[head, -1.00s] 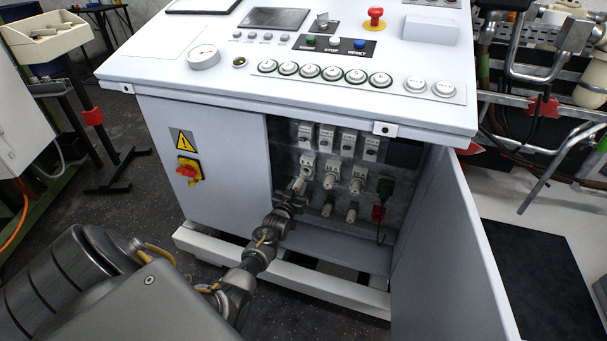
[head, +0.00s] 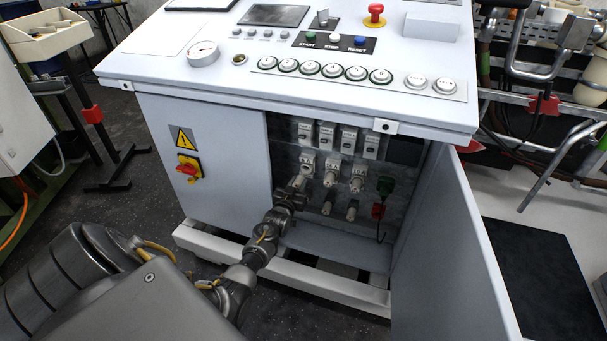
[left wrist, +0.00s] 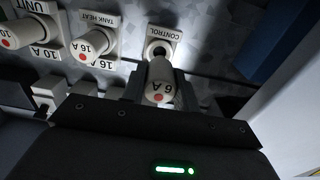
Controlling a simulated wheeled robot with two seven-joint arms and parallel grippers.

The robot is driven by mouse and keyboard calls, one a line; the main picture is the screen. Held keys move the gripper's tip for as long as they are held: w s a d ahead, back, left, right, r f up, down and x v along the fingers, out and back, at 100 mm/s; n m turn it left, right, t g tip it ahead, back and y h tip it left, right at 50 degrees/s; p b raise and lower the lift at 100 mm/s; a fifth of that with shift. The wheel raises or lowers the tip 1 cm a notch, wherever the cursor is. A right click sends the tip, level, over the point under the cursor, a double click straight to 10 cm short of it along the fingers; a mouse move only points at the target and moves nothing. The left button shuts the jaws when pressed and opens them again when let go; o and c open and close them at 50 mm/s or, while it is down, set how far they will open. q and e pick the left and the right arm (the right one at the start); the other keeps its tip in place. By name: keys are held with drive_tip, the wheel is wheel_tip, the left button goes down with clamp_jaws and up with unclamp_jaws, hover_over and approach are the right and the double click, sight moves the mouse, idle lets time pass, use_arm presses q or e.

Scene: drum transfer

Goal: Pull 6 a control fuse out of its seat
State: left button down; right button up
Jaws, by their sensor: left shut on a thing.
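The 6 A control fuse (left wrist: 160,84) is a pale cylinder with a red dot, seen upside down in the left wrist view. My left gripper (left wrist: 157,92) is shut on it. The CONTROL seat (left wrist: 163,40) shows a ring with a dark opening just beyond the fuse. I cannot tell whether the fuse's inner end is still inside. In the head view my left gripper (head: 291,194) is at the leftmost seat of the fuse row, with the fuse (head: 299,182) pointing out of the cabinet. My right gripper is not in view.
The 16 A tank heat fuse (left wrist: 93,43) and another fuse (left wrist: 18,37) sit beside it. A green part (head: 385,187) and a red part (head: 378,210) hang at the right of the bay. The open cabinet door (head: 440,240) bounds the right side.

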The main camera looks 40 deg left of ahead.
use_arm(q)
drive_tip(key=shift+p+v, duration=1.1)
drive_tip(key=shift+v, duration=0.1)
drive_tip(key=p+v, duration=0.1)
drive_tip(key=v, duration=0.1)
drive_tip(key=shift+s+d, duration=0.1)
drive_tip(key=shift+s, duration=0.2)
